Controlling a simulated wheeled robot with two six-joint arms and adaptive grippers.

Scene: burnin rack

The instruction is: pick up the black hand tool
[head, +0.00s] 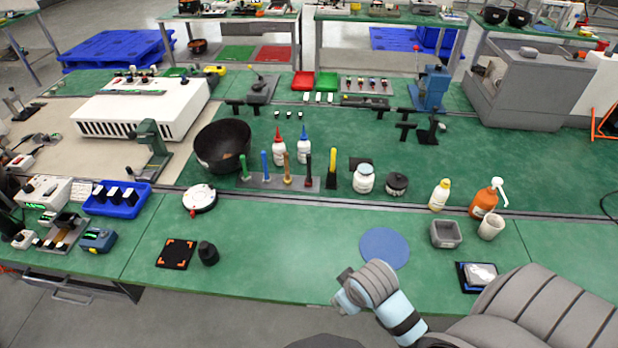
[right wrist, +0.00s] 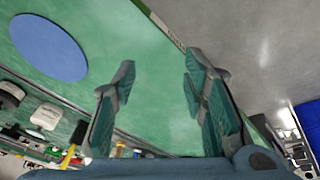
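A dark, near-black hand tool (head: 307,170) stands upright in a grey holder (head: 253,182) in the middle of the green bench, in the head view. It is in a row with green, blue, orange-brown and yellow-handled tools. My right gripper (head: 345,290) is over the bench's front edge, well in front of the holder and apart from it. In the right wrist view my right gripper (right wrist: 158,64) has its fingers spread, with nothing between them. Part of a yellow handle (right wrist: 69,156) shows at the lower left there; I cannot make out the black tool clearly. My left gripper is out of view.
A blue disc (head: 384,248) lies flat behind my right gripper. A white jar (head: 363,179), a dark jar (head: 397,184) and bottles stand right of the holder. A black bowl (head: 222,146) stands to its left. The green surface in front of the holder is mostly clear.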

